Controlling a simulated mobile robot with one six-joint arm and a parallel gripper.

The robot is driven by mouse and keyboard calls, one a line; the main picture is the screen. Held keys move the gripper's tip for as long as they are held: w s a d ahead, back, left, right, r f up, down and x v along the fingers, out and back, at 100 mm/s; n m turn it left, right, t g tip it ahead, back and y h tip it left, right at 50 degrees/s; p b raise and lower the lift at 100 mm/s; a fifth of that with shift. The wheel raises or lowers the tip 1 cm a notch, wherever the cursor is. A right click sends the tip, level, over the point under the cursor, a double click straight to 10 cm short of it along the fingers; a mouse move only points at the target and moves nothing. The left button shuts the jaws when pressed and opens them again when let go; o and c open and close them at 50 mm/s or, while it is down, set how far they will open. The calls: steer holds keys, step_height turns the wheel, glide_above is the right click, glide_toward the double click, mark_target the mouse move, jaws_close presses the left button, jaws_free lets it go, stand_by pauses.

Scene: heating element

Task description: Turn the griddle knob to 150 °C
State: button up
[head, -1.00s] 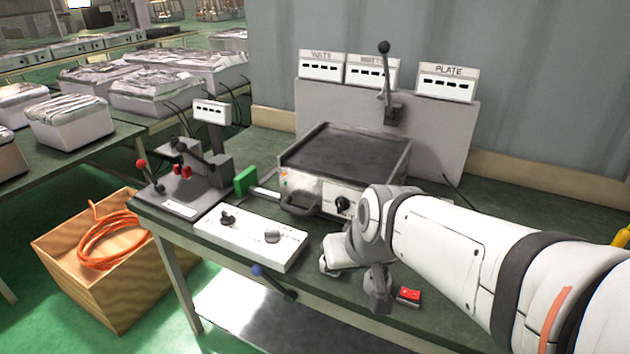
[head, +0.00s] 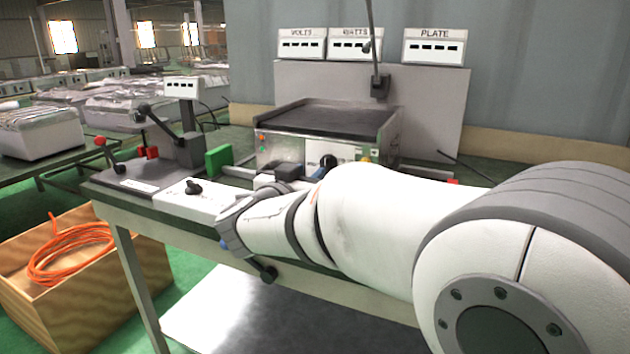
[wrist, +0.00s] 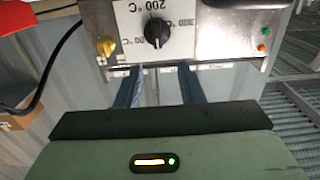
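The griddle (head: 325,118) stands on the workbench with its dark plate on top. Its black knob (wrist: 157,32) sits on a white dial plate in the wrist view, where "200 °C" can be read beside it. The knob also shows in the head view (head: 328,161), partly above my arm. I cannot tell its exact setting. My gripper (wrist: 159,68) is open and empty, its two blue fingers apart. The fingertips are in front of the panel and short of the knob, roughly in line with it. In the head view my arm hides most of the gripper.
A yellow knob (wrist: 106,47) sits beside the black one on the panel. Orange and green lights (wrist: 264,38) are at the panel's other end. A white control box (head: 190,200) and a lever fixture (head: 150,165) stand left. Display boxes (head: 434,46) stand behind the griddle.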

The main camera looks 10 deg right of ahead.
mark_target(325, 159)
steer(key=b+x, duration=0.2)
steer(key=x, duration=0.5)
steer(key=shift+w+d, duration=0.25)
steer(key=shift+d, duration=0.1)
jaws_close()
